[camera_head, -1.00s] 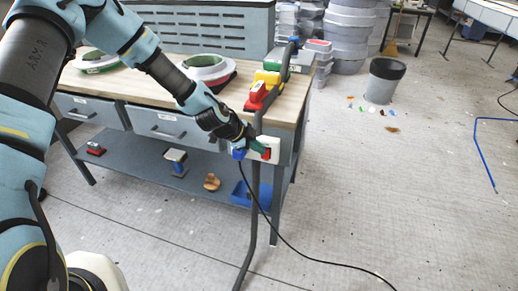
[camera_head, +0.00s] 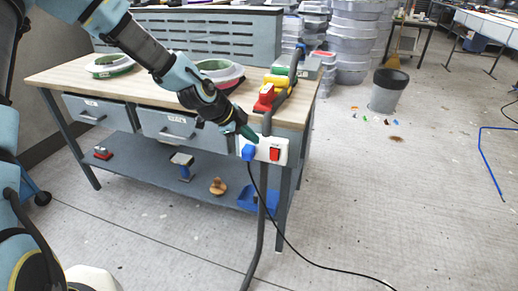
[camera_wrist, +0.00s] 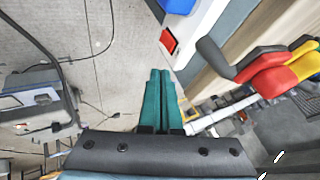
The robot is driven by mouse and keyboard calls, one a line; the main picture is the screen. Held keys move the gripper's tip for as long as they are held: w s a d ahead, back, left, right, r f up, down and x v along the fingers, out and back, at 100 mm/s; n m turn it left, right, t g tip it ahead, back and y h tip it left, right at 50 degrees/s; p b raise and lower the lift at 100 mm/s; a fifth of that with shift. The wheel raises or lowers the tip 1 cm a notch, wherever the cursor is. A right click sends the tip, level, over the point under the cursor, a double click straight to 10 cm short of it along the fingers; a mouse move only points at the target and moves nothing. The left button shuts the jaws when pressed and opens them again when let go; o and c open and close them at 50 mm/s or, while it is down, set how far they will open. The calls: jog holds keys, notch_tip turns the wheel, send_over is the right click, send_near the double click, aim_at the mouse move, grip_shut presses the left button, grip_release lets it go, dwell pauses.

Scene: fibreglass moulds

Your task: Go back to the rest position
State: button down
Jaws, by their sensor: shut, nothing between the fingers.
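My gripper (camera_head: 246,135) is shut and empty, with its green fingers together at the upper left of a white socket box (camera_head: 263,149) on the bench's right end. In the wrist view my gripper (camera_wrist: 160,72) points up the picture, with the red switch (camera_wrist: 168,41) just beyond the fingertips. The box carries a blue plug (camera_head: 248,153) with a black cable and a red switch (camera_head: 275,154). I cannot tell whether the fingers touch the box.
The cable (camera_head: 310,261) trails over the floor. A bin (camera_head: 388,91) stands behind; the right floor is mostly clear.

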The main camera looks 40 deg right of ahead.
jog(key=shift+v, duration=0.85)
jog(key=shift+w+d+r, duration=0.1)
jog(key=shift+d, duration=0.05)
jog(key=w+a+n+t+y, duration=0.15)
jog(key=a+n, duration=0.25)
jog(key=a, duration=0.4)
jog(key=w+a+r+n+y, duration=0.1)
jog(key=w+a+n+y, duration=0.15)
jog(key=a, duration=0.45)
jog(key=w+a+n+t+y, duration=0.1)
jog(key=w+a+n, duration=0.2)
jog(key=a+n, duration=0.35)
jog(key=s+a+r+n+y, duration=0.1)
jog(key=a+n, duration=0.3)
jog(key=a, duration=0.4)
jog(key=s+a+r+n, duration=0.2)
jog(key=a+r+n, duration=0.1)
jog(key=a+n, duration=0.2)
jog(key=s+a+r+n+y, duration=0.1)
jog(key=a+n, duration=0.3)
jog(key=a, duration=0.6)
jog(key=shift+s+a+r+n+y, duration=0.3)
jog(key=shift+s+r+n, duration=0.1)
jog(key=shift+s+r, duration=0.45)
